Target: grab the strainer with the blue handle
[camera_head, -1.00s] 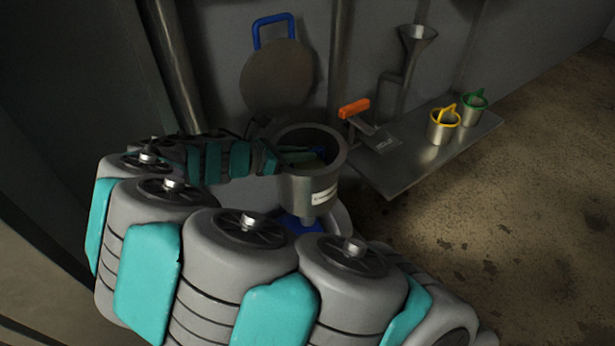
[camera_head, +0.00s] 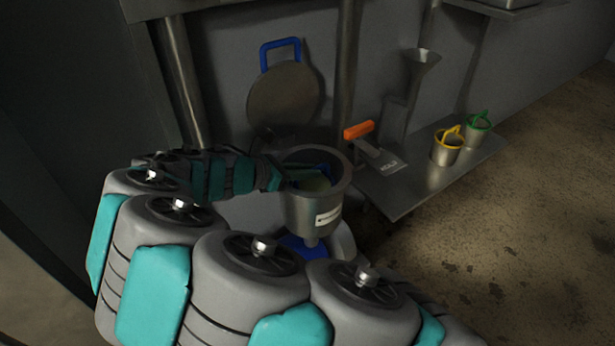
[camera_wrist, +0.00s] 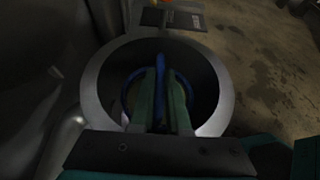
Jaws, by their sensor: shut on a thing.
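The blue-handled strainer (camera_wrist: 128,92) sits inside a round grey metal vessel (camera_head: 316,210). In the wrist view its blue rim shows as a ring, and its upright blue handle (camera_wrist: 160,62) stands between my fingers. My gripper (camera_wrist: 161,98) reaches down into the vessel's mouth and is shut on that handle. In the head view my gripper (camera_head: 298,180) enters the vessel from the left. Only a little blue shows there, and the strainer's lower body is hidden by the vessel wall.
A metal shelf (camera_head: 405,203) to the right holds a yellow-handled cup (camera_head: 447,152), a green-handled cup (camera_head: 475,133) and an orange-handled scraper (camera_head: 377,152). A funnel (camera_head: 421,68) stands behind. A round disc with a blue handle (camera_head: 284,98) leans at the wall. Floor at right is clear.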

